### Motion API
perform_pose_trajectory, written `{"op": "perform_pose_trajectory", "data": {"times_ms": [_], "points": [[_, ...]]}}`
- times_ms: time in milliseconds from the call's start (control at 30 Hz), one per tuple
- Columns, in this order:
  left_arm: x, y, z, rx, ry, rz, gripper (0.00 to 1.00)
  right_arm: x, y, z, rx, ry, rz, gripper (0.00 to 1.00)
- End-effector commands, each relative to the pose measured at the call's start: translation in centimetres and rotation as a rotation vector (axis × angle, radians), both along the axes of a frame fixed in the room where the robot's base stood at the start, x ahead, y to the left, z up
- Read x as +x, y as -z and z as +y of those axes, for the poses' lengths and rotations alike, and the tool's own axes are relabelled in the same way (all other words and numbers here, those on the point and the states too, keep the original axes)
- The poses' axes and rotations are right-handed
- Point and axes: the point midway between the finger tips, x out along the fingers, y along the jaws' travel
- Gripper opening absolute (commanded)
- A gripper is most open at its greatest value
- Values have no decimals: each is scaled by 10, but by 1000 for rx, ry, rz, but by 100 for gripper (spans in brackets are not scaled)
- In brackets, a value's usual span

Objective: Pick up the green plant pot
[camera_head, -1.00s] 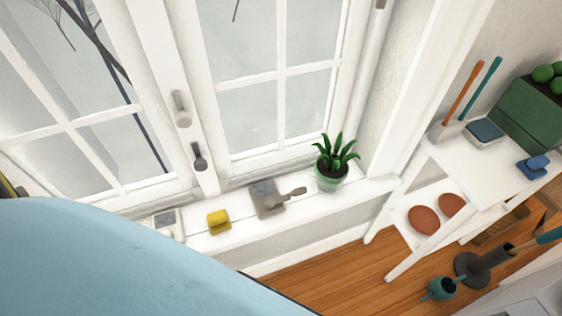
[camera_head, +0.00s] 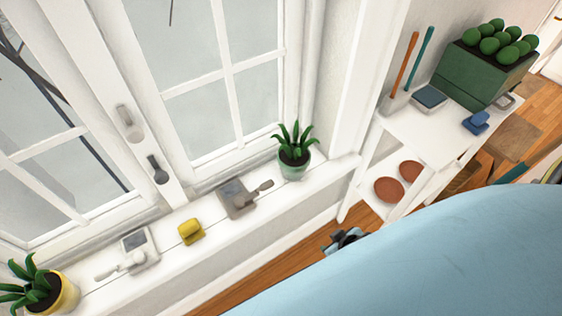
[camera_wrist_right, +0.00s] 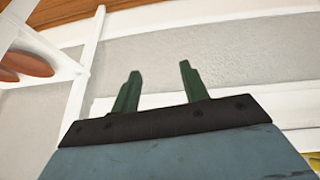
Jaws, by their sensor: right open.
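The green plant pot (camera_head: 293,172), pale green with a spiky plant in it, stands upright on the white windowsill in the head view, near its right end. My right gripper (camera_wrist_right: 159,70) shows in the wrist view with its two dark green fingers apart and nothing between them. In the head view, a small dark part of it (camera_head: 340,240) shows below the sill, lower and to the right of the pot, beside my large blue arm. The wrist view does not show the pot. My left gripper is not in view.
A grey block (camera_head: 237,198), a yellow object (camera_head: 191,232) and a yellow plant pot (camera_head: 68,295) stand on the sill left of the green pot. The white shelf (camera_head: 430,135) at right holds a green planter (camera_head: 480,75) and tools. The window rises behind the sill.

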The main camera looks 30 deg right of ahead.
Motion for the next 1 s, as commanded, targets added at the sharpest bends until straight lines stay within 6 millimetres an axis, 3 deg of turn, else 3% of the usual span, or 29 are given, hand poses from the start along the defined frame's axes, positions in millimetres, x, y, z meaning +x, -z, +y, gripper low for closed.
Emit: {"op": "perform_pose_trajectory", "data": {"times_ms": [33,100,200,300,400,567,1000], "points": [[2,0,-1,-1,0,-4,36,26,-33,-2,19,7,-104,45],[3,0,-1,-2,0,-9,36,56,-78,-3,49,14,-238,45],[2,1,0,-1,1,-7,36,88,-143,-3,86,14,-411,45],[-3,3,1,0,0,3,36,106,-196,-2,116,7,-547,45],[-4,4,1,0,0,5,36,114,-232,0,135,-1,-632,45],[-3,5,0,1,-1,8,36,125,-249,1,148,-3,-682,45],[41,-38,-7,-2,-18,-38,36,184,-222,6,147,-4,-679,45]]}}
